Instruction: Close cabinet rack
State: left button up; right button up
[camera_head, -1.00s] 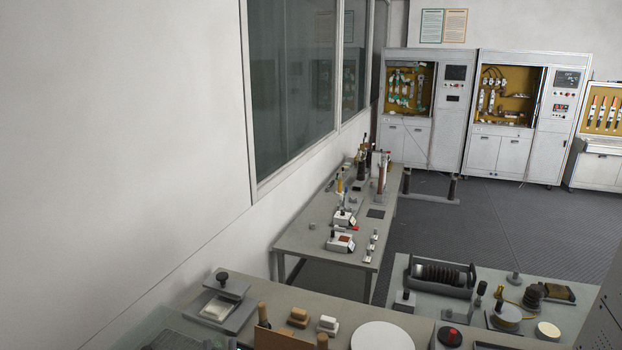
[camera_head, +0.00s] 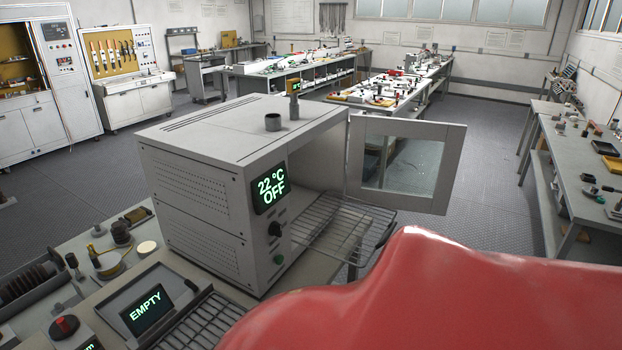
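A grey oven-like cabinet (camera_head: 205,190) stands on the table in the middle of the view, its display reading 22 °C and OFF. Its windowed door (camera_head: 405,162) is swung open to the right. A wire rack (camera_head: 345,232) sticks out of the open front, with a dark handle at its outer right end. A large red surface, probably part of my own arm, fills the lower right and may hide part of the table. Neither gripper shows, and nothing is seen touching the rack or the door.
A panel reading EMPTY (camera_head: 146,310) and a second wire grid (camera_head: 190,325) lie in front of the cabinet. Coils and small devices sit at the left. A side bench (camera_head: 575,185) stands at the right. Open floor (camera_head: 490,150) lies between the benches.

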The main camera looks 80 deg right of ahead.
aim_at(391, 224)
jog(key=z, duration=2.8)
jog(key=i+j+z, duration=0.2)
jog(key=i, duration=0.35)
jog(key=l, duration=0.1)
